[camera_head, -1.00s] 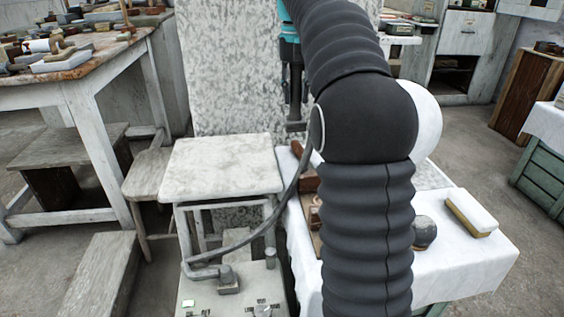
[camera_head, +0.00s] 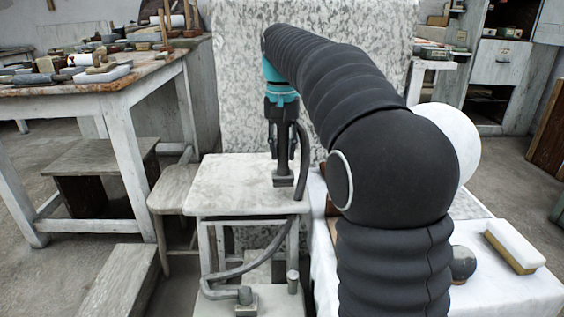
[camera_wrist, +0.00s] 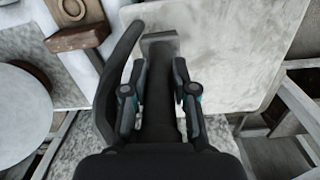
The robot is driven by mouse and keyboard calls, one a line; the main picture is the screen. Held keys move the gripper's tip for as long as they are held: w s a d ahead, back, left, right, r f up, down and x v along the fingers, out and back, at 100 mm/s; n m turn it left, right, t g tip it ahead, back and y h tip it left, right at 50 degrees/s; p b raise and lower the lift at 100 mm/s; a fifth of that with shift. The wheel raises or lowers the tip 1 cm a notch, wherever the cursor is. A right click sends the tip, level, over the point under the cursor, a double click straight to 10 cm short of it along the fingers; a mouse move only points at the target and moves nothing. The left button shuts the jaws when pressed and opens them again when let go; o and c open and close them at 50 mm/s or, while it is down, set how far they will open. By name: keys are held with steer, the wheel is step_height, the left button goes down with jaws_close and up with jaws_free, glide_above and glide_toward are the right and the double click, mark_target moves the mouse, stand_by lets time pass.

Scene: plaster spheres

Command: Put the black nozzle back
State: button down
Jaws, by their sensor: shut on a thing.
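My gripper (camera_head: 283,150) is shut on the black nozzle (camera_head: 284,168), which hangs upright with its flat foot low, above or on the pale-topped small table (camera_head: 235,180); I cannot tell whether it touches. In the wrist view my gripper (camera_wrist: 158,75) has a finger on each side of the dark nozzle tube (camera_wrist: 158,100), and the grey foot (camera_wrist: 160,41) shows over the pale tabletop (camera_wrist: 230,35). A dark hose (camera_head: 262,258) runs from the nozzle down to a grey unit (camera_head: 246,298) below.
A white-clothed table (camera_head: 500,292) at right holds a dark grey ball (camera_head: 462,263) and a white-topped block (camera_head: 514,246). A large white sphere (camera_head: 455,145) is partly behind my arm. A speckled panel (camera_head: 235,60) stands behind. A cluttered workbench (camera_head: 110,82) is at left.

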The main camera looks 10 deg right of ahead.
mark_target(283, 166)
steer(key=shift+f+b, duration=0.3)
steer(key=shift+f, duration=1.2)
steer(key=shift+f, duration=0.15)
steer(key=c, duration=0.9)
jaws_free()
step_height(283, 166, up, 12)
steer(key=p, duration=0.3)
steer(key=shift+w+a+p, duration=0.1)
steer(key=shift+p, duration=0.25)
